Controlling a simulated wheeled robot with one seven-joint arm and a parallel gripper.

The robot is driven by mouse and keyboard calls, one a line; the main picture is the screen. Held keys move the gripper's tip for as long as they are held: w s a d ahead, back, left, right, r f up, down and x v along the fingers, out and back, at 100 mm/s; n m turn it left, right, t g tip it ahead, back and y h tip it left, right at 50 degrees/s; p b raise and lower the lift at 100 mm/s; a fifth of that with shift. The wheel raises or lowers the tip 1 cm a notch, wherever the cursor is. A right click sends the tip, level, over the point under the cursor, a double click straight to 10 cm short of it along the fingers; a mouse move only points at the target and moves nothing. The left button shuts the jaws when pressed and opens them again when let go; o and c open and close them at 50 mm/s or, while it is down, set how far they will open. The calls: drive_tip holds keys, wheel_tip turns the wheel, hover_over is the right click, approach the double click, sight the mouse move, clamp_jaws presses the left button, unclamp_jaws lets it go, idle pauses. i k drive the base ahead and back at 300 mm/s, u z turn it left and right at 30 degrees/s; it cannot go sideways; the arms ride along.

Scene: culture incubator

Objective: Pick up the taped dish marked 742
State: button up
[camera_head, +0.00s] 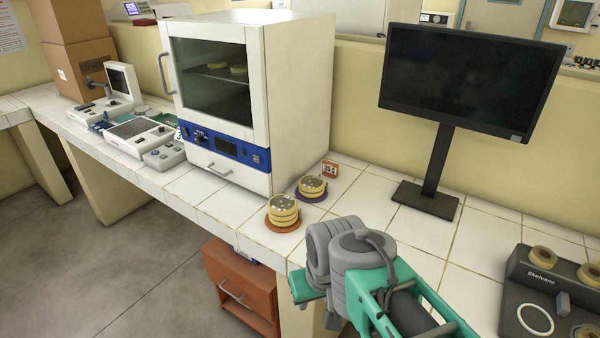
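A stack of yellow-rimmed round dishes (283,210) stands on an orange round mat (283,226) on the tiled bench. A second, shorter stack of similar dishes (312,186) stands behind it on a purple mat (310,197). Small marks show on the lids, but I cannot read 742 on any of them. More yellow-rimmed dishes (238,70) sit on a shelf behind the incubator's glass door. My gripper (308,287) is at the bench's front edge, right of and nearer than the dishes, and apart from them. Its fingers are mostly hidden by my grey wrist.
The white incubator (290,80) stands behind the dishes, its door shut. A small orange-framed sign (330,168) stands by the purple mat. A black monitor (455,80) is at the back right. A dark tape station (530,285) with yellow rolls is at right. Bench between is clear.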

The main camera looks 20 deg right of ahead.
sight(282, 205)
drive_tip(key=z, duration=0.1)
drive_tip(key=i, duration=0.5)
drive_tip(key=z, duration=0.05)
drive_tip(key=k, duration=1.1)
drive_tip(key=u, duration=0.65)
drive_tip(key=i, duration=1.05)
drive_tip(key=z, duration=0.75)
drive_tip(key=i, duration=0.4)
drive_tip(key=z, duration=0.4)
